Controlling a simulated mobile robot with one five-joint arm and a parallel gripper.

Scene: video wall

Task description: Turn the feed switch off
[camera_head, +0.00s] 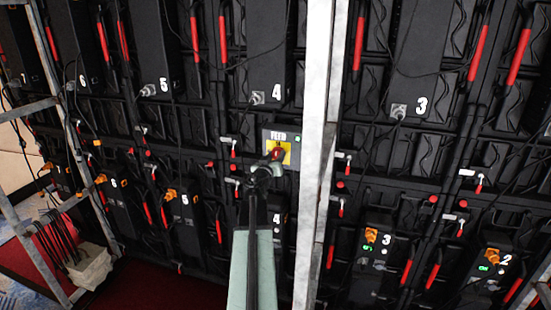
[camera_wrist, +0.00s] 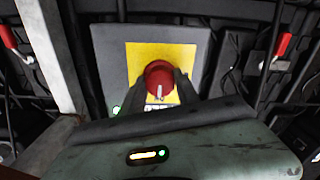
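The feed switch is a red round knob (camera_head: 277,153) on a yellow plate, on a grey box (camera_head: 268,136) labelled FEED. A small green light (camera_head: 298,137) glows at the box's upper right. My gripper (camera_head: 272,161) is at the knob in the head view and hides part of it. In the wrist view, which shows the box upside down, the knob (camera_wrist: 159,77) sits between the two dark fingers of my gripper (camera_wrist: 161,84). Its white mark points toward the partly hidden FEED label. I cannot tell whether the fingers press on the knob.
A pale upright post (camera_head: 318,120) stands just right of the box. Numbered black cabinets, red handles and hanging cables fill the wall around it. Grey scaffold bars (camera_head: 30,108) stand at the left. An orange-switched unit marked 3 (camera_head: 371,236) is at the lower right.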

